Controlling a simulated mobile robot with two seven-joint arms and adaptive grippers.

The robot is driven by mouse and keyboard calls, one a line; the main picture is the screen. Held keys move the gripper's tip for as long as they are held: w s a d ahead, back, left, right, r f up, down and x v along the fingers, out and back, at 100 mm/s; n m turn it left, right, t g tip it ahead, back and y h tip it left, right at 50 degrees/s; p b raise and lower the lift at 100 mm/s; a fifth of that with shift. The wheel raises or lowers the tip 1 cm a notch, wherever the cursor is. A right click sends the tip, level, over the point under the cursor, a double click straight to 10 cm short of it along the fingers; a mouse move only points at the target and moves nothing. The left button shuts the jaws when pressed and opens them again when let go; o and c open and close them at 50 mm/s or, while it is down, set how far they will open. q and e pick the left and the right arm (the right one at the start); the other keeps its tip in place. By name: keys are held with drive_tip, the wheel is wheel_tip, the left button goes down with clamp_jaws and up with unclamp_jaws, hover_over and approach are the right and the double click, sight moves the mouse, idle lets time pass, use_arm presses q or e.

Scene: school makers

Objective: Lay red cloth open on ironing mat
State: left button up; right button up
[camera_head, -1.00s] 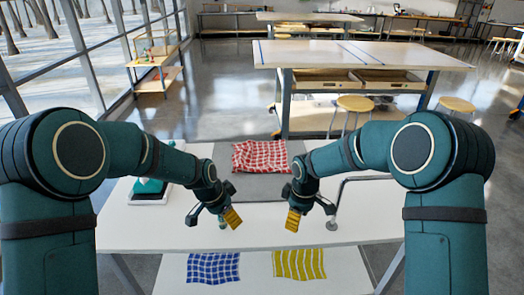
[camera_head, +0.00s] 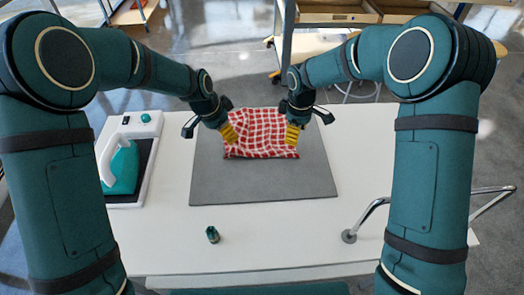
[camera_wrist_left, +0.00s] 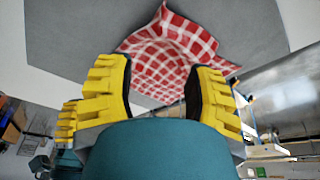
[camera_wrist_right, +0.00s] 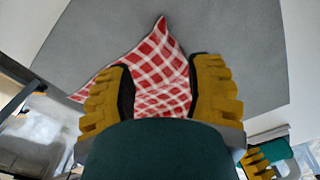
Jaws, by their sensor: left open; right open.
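The red and white checked cloth (camera_head: 262,134) lies rumpled on the far half of the grey ironing mat (camera_head: 265,182). My left gripper (camera_head: 229,134) is open above the cloth's left edge in the head view. My right gripper (camera_head: 292,135) is open above the cloth's right edge. In the left wrist view the cloth (camera_wrist_left: 165,55) shows beyond and between the spread yellow fingers, with a raised corner. In the right wrist view the cloth (camera_wrist_right: 160,75) shows between the open fingers. Neither gripper holds anything. Whether the fingertips touch the cloth I cannot tell.
A green and white iron (camera_head: 122,168) rests on its stand on the left of the white table (camera_head: 290,240). A small dark green bottle (camera_head: 212,234) stands in front of the mat. A bent metal rod (camera_head: 370,217) stands at right. The mat's near half is bare.

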use_arm(q)
hover_over(230, 156)
drive_tip(key=f, duration=0.7)
drive_tip(key=shift+s+a, duration=0.2)
drive_tip(key=shift+s, duration=0.05)
use_arm(e)
wheel_tip(230, 156, down, 7)
drive_tip(key=shift+s+f, duration=0.1)
use_arm(q)
drive_tip(key=shift+f+b, duration=1.1)
use_arm(e)
drive_tip(key=shift+f, duration=1)
use_arm(q)
drive_tip(key=shift+f, duration=0.6)
drive_tip(key=shift+o, duration=0.2)
use_arm(e)
drive_tip(key=shift+o, duration=0.3)
use_arm(q)
drive_tip(key=c, duration=0.8)
use_arm(e)
drive_tip(key=shift+f, duration=0.1)
drive_tip(key=c, duration=0.8)
use_arm(q)
drive_tip(key=shift+f, duration=0.1)
clamp_jaws()
use_arm(e)
drive_tip(key=shift+f, duration=0.1)
clamp_jaws()
drive_tip(key=shift+s, duration=0.1)
drive_tip(key=shift+f, duration=0.1)
